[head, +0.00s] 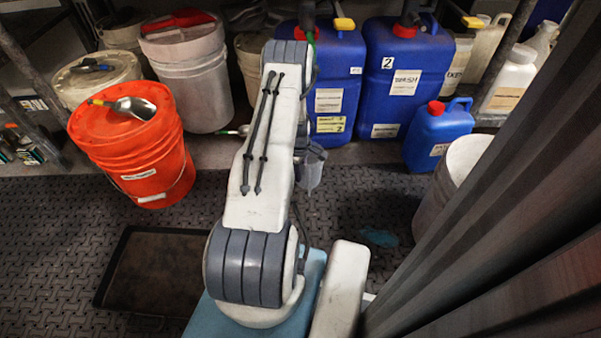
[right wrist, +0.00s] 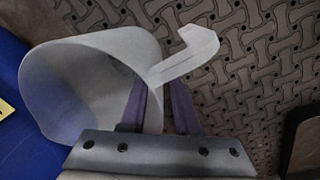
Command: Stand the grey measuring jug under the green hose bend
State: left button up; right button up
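The grey measuring jug (right wrist: 75,85) fills the left of the right wrist view, its wide mouth facing left and its handle (right wrist: 190,55) towards my fingers. My right gripper (right wrist: 160,105) has its two purple-grey fingers on either side of the handle's grey strip and looks shut on it. In the head view the jug (head: 312,172) hangs past the end of my right arm, in front of the blue canisters; my arm hides most of this gripper. A small green piece (head: 311,38) shows beside my arm; I cannot tell if it is the hose bend. My left gripper is out of view.
Blue canisters (head: 403,75) stand along the back, with a small blue can (head: 438,135) in front. An orange bucket (head: 140,150) with a metal scoop stands left. A dark tray (head: 155,270) lies on the floor. A pale bucket (head: 430,200) and ribbed panels (head: 500,200) bound the right.

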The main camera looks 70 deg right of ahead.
jog(key=shift+r, duration=0.15)
notch_tip(320, 180, up, 12)
jog(key=p, duration=0.7)
jog(key=shift+a, duration=0.35)
jog(key=shift+w, duration=0.1)
